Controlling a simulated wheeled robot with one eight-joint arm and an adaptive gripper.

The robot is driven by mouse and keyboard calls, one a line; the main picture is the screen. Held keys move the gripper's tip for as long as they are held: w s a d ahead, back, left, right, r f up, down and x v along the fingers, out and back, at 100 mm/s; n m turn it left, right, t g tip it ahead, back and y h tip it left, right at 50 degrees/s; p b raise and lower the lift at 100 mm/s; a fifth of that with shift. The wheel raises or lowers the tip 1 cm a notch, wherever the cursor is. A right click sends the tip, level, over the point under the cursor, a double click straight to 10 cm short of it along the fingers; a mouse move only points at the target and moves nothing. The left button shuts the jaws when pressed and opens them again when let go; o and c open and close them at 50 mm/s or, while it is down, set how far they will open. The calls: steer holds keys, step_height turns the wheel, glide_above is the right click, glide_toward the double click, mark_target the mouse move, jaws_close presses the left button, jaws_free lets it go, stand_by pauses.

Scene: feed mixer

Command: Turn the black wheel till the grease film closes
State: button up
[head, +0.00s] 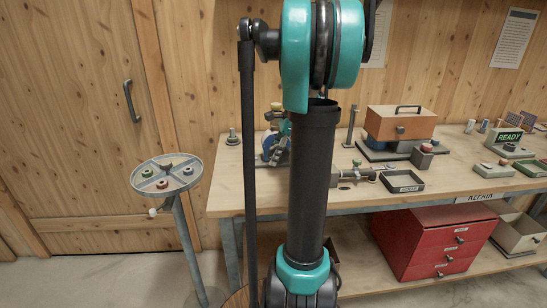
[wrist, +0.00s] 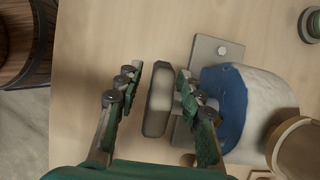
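In the wrist view a dark, thick-rimmed piece with a pale grey face (wrist: 159,103), seen nearly edge-on, looks like the black wheel. My gripper (wrist: 160,78) is open, one green-padded finger on each side of it, with narrow gaps showing. The blue and white rounded body (wrist: 232,95) beside the right finger seems to be the mixer, with a grey plate (wrist: 215,50) next to it. I cannot make out a grease film.
A round stand (head: 160,178) is left of the bench. In the wrist view a brown cylinder (wrist: 300,150) lies right of the mixer, a barrel (wrist: 28,45) at upper left.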

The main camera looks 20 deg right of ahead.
steer(key=shift+a+f, duration=0.2)
steer(key=shift+f, duration=0.15)
steer(key=shift+c, duration=0.3)
jaws_close()
steer(key=shift+h, duration=0.3)
